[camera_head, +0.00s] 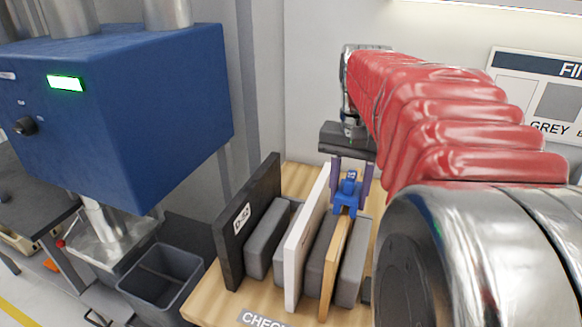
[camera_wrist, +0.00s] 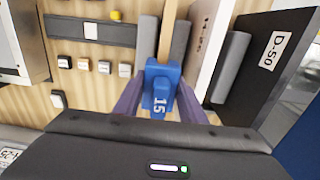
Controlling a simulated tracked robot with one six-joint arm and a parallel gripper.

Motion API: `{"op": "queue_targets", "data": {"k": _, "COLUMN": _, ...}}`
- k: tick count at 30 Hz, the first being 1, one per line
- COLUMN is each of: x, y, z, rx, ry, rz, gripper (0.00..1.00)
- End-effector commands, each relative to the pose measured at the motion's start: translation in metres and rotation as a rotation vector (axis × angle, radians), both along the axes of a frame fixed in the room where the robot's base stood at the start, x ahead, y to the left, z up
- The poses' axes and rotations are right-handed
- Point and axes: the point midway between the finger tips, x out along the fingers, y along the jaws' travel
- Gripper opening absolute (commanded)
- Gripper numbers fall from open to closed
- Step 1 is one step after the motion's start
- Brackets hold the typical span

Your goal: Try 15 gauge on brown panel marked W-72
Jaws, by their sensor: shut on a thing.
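My gripper (camera_head: 352,176) is shut on a blue gauge (camera_head: 347,194), its purple fingers on either side. In the wrist view the gauge (camera_wrist: 160,88) shows the number 15. The brown panel (camera_head: 335,268) stands on edge between grey blocks, its narrow top edge up. The gauge is in line with this panel, at its far upper end; I cannot tell whether it touches or straddles the edge. The panel (camera_wrist: 167,28) runs up from the gauge in the wrist view. No marking on its face is visible.
A white panel (camera_head: 305,245) and a black panel (camera_head: 245,225) marked D-50 stand left of the brown one on the wooden board (camera_head: 208,305). A blue machine (camera_head: 120,110) and a grey bin (camera_head: 163,280) are further left. Small blocks (camera_wrist: 84,64) lie beside the rack.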

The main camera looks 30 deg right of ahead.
Motion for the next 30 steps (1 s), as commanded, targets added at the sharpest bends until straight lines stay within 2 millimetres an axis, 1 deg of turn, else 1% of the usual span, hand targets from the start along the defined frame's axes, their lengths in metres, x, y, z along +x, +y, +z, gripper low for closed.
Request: {"op": "queue_targets", "data": {"k": 30, "x": -0.0004, "y": -0.0005, "z": -0.0083, "rx": 0.000, "ry": 0.000, "rz": -0.001, "gripper": 0.12}}
